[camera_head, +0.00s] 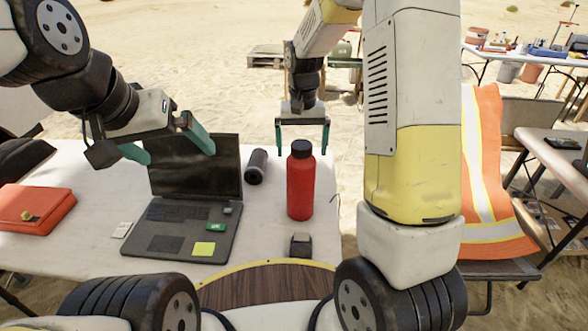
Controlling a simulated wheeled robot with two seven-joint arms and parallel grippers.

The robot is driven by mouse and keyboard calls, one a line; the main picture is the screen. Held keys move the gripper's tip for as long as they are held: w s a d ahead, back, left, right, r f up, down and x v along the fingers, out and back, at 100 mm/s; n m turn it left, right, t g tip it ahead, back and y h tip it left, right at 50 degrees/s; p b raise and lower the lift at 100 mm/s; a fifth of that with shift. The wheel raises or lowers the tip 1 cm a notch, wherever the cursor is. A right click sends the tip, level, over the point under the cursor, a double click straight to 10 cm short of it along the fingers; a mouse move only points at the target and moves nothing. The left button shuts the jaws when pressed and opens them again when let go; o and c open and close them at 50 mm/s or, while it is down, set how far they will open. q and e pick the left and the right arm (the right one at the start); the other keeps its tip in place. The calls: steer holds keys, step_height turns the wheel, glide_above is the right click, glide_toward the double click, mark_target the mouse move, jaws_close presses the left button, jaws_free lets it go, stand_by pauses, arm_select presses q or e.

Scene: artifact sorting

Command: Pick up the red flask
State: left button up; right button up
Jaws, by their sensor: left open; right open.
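The red flask (300,187) with a black cap stands upright on the white table, right of the laptop. My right gripper (303,150) is open, with its two green fingers pointing down. In the picture its fingers are on either side of the flask's cap; I cannot tell whether it is directly above the flask or behind it. My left gripper (176,156) is open and empty, over the laptop's screen at the left, away from the flask.
An open laptop (170,216) with small notes stands left of the flask. A dark cylinder (256,166) lies behind it. A red case (35,208) lies at the left, a small black object (300,245) in front. A chair with an orange vest (483,150) stands right of the white table (75,250).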

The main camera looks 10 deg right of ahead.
mark_target(301, 172)
step_height(301, 172, down, 4)
steer(key=shift+f, duration=0.1)
steer(key=c, duration=2.1)
